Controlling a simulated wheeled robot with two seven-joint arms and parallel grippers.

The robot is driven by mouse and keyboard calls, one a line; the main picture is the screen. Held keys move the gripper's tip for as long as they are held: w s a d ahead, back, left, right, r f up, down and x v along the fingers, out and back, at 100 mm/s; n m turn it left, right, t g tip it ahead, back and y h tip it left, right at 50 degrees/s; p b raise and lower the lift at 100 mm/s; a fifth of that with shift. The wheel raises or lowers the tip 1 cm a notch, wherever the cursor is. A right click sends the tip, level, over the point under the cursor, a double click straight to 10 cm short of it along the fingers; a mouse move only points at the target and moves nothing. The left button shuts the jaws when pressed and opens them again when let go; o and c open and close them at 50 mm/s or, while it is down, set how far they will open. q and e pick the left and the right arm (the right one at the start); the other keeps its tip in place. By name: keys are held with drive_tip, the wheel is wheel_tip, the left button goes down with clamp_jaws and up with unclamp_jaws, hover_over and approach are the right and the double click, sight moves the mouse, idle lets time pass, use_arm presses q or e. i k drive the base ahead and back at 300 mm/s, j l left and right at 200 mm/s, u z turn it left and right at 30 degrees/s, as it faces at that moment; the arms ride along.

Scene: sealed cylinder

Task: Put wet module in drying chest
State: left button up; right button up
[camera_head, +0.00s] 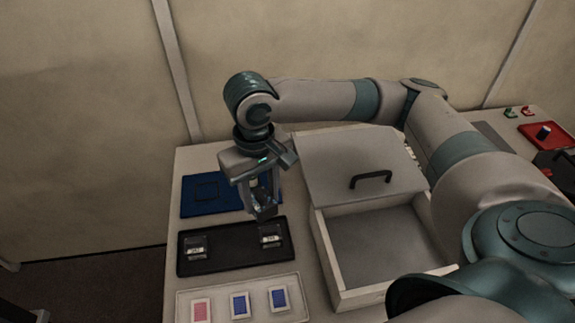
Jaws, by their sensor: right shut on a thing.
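My right gripper (264,212) points down over the back right part of the black tray (234,247). It is shut on a small dark module whose outline is hard to separate from the fingers. Two dark modules with pale labels show at the tray: one at the left (196,248), and one at the right (271,237) just below my gripper. The tray's middle is bare. I cannot tell the wet module by its looks. The drying chest (341,279) is a pale open box, empty where visible; my arm hides its right side. My left gripper is not in view.
A white card tray (221,313) in front holds one pink card (202,309) and two blue ones. A blue mat (205,194) lies behind the black tray. A pale lid with a black handle (371,178) stands behind the chest opening. A red tray (545,136) is far right.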

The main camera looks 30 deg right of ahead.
sight(380, 247)
drive_tip(key=k+l, duration=0.1)
drive_tip(key=l, duration=0.3)
drive_tip(key=k+l+u, duration=0.15)
drive_tip(key=l, duration=0.2)
drive_tip(key=k+l, duration=0.15)
drive_tip(key=l, duration=0.25)
drive_tip(key=k+l+u, duration=0.15)
drive_tip(key=l, duration=0.25)
drive_tip(key=k+l, duration=0.15)
drive_tip(key=l, duration=0.2)
drive_tip(key=u, duration=0.05)
